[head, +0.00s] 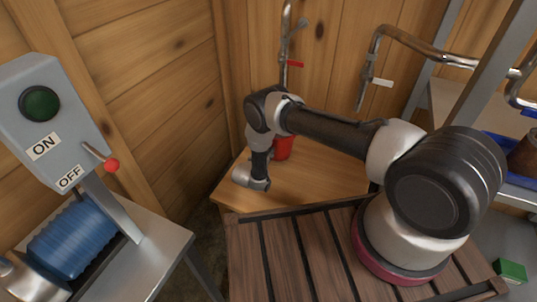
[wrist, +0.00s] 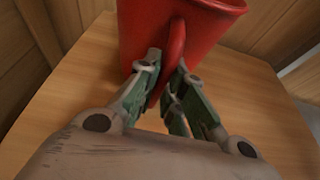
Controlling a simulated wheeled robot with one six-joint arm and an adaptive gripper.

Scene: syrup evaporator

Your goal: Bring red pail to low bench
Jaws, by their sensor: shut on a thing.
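The red pail (wrist: 150,35) stands upright at the top of the wrist view, over a wooden surface, with its handle facing my gripper. My gripper (wrist: 166,80) has its fingers on both sides of that handle and is shut on it. In the head view, the red pail (head: 283,147) is partly hidden behind my arm, above a wooden bench top (head: 310,185) in the corner. I cannot tell whether the pail's base touches the wood.
Pipes with a red-handled valve (head: 295,63) and a white-handled valve (head: 383,82) are on the wall behind. A control box (head: 50,115) with a blue motor (head: 75,238) stands at left. Metal shelving (head: 470,95) with a blue tray (head: 505,150) is at right.

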